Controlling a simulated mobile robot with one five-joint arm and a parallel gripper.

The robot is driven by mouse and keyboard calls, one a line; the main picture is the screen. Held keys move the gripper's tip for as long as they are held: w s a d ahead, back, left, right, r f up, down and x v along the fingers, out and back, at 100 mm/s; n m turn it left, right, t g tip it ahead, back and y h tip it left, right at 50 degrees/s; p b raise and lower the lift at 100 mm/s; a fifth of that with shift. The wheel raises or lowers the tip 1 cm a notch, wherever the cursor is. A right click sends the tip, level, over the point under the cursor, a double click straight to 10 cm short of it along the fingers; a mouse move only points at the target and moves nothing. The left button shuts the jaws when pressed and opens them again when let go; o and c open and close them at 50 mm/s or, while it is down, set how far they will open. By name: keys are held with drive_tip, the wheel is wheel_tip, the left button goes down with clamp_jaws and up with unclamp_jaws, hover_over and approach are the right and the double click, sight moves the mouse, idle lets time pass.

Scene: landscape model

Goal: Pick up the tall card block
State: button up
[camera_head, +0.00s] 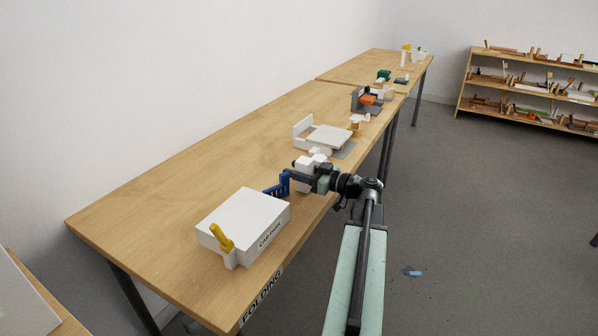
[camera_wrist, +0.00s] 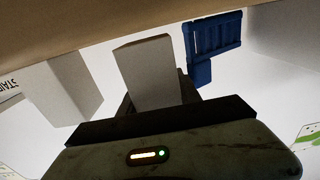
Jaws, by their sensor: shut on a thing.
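My gripper (camera_wrist: 150,98) is shut on a plain pale upright block, the tall card block (camera_wrist: 147,66), which stands up between the dark jaws in the wrist view. The jaws are largely hidden behind it. In the head view my gripper (camera_head: 303,170) is over the right edge of the long wooden table (camera_head: 170,190), among small white blocks (camera_head: 318,153). There I cannot tell for certain which white piece is held, nor whether it touches the table.
A blue slotted rack (camera_head: 278,186) stands close by; it also shows in the wrist view (camera_wrist: 214,36). A white box (camera_head: 243,222) with a yellow piece (camera_head: 221,238) is nearer. A white slab (camera_head: 329,138) lies beyond. The table's left side is clear.

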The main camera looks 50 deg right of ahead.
drive_tip(key=s+d+r+p, duration=0.1)
drive_tip(key=s+d+r, duration=0.1)
drive_tip(key=s, duration=0.5)
drive_tip(key=s+d+r+p, duration=0.1)
drive_tip(key=s+r+p, duration=0.1)
drive_tip(key=s, duration=0.6)
drive_tip(key=shift+s+d+r, duration=0.15)
drive_tip(key=shift+s+d, duration=0.15)
drive_tip(key=shift+d, duration=0.1)
